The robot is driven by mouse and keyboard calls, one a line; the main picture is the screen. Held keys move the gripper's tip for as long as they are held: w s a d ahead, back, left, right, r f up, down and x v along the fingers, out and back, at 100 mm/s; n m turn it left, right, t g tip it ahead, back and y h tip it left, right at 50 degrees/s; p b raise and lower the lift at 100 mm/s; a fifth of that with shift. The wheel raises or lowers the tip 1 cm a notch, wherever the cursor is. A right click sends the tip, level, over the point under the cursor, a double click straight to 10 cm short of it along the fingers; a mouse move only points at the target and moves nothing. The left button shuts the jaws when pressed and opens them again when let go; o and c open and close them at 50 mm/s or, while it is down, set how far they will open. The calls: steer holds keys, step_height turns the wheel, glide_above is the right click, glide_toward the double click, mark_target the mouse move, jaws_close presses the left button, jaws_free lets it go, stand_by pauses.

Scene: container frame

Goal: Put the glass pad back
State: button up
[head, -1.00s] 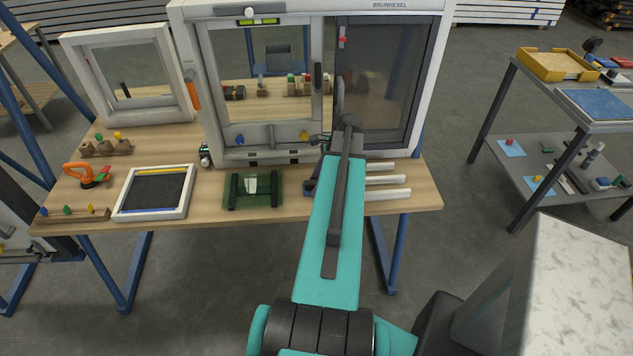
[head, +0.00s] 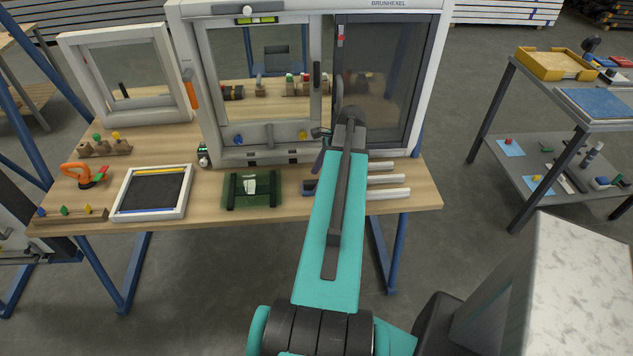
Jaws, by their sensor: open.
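I cannot tell for sure which item is the glass pad. A dark green, glossy panel (head: 266,189) with two dark bars and a pale patch lies on the front middle of the wooden table. An orange-handled tool (head: 84,175) stands at the table's left. Small blue, green and yellow pieces sit on a wooden rack (head: 85,216) at the front left. My gripper (head: 318,162) is to the right of the green panel, in front of the large window frame (head: 272,155). It is open and mostly hidden by my teal arm; I see nothing held in it.
A white-rimmed tray (head: 120,208) with a dark bed lies left of the green panel. A smaller white frame (head: 82,118) stands back left. A grey cart (head: 520,170) stands farther right.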

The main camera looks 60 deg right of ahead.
steer(key=b+v, duration=0.2)
steer(key=v, duration=0.7)
steer(key=shift+r, duration=0.4)
stand_by(0.6)
